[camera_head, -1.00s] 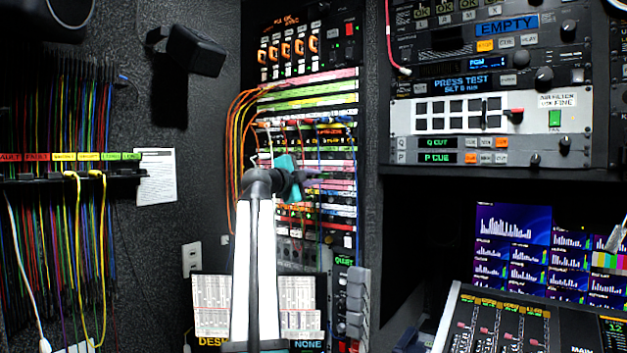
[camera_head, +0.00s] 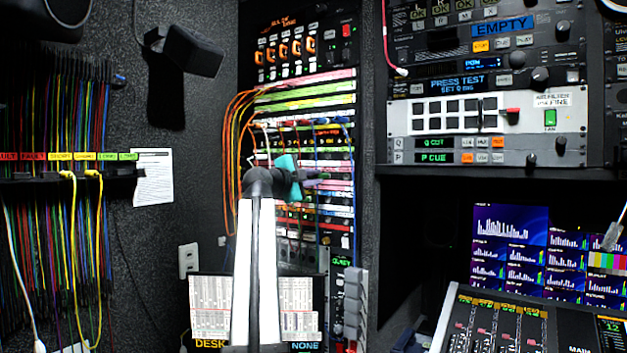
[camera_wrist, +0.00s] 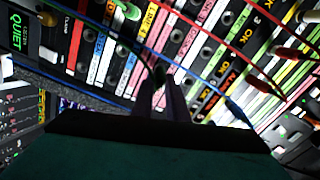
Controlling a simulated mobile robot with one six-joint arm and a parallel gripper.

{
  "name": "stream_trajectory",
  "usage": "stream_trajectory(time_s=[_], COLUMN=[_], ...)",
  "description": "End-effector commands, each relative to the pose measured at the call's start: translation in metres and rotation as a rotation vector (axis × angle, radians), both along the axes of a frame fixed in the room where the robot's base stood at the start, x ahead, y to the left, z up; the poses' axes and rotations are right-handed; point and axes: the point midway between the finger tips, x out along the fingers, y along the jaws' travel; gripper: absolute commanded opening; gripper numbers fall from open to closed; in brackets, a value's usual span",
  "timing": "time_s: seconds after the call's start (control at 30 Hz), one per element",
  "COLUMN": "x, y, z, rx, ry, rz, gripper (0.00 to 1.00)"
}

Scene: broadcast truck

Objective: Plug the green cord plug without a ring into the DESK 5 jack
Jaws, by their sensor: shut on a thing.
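The patch bay (camera_head: 335,100) is a tall rack of jack rows with coloured label strips. My gripper (camera_head: 318,178) is in front of its middle rows. In the wrist view, my gripper's two dark fingers (camera_wrist: 161,98) are shut on a small dark, greenish plug (camera_wrist: 160,73). The plug is mostly hidden between them, and I cannot tell whether it has a ring. Its tip is close to the jack rows; I cannot tell if it touches. Another green plug (camera_wrist: 130,9) sits at the panel near the top. I cannot read DESK 5 on any label.
Blue and red cords (camera_wrist: 205,79) cross the panel close to my fingers. A red plug (camera_wrist: 262,85) is to the right. Orange cords (camera_head: 234,140) loop at the bay's left side. A cord rack (camera_head: 60,180) hangs at far left, and a mixing console (camera_head: 500,325) stands at lower right.

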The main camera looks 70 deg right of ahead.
Motion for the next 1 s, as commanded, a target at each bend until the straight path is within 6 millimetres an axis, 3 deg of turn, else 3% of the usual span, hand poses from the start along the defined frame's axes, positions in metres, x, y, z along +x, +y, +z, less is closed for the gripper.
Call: stream_trajectory(time_s=[0.27, 0.3, 0.4, 0.77, 1.0], x=[-0.001, -0.001, -0.001, -0.001, 0.003], y=[-0.005, -0.005, -0.004, -0.003, 0.013], z=[0.001, 0.001, 0.001, 0.000, -0.001], rx=[-0.001, -0.001, -0.001, 0.000, 0.000], ry=[0.000, 0.000, 0.000, 0.000, -0.001], rz=[0.000, 0.000, 0.000, 0.000, 0.000], gripper=[0.00, 0.18, 0.35, 0.35, 0.35])
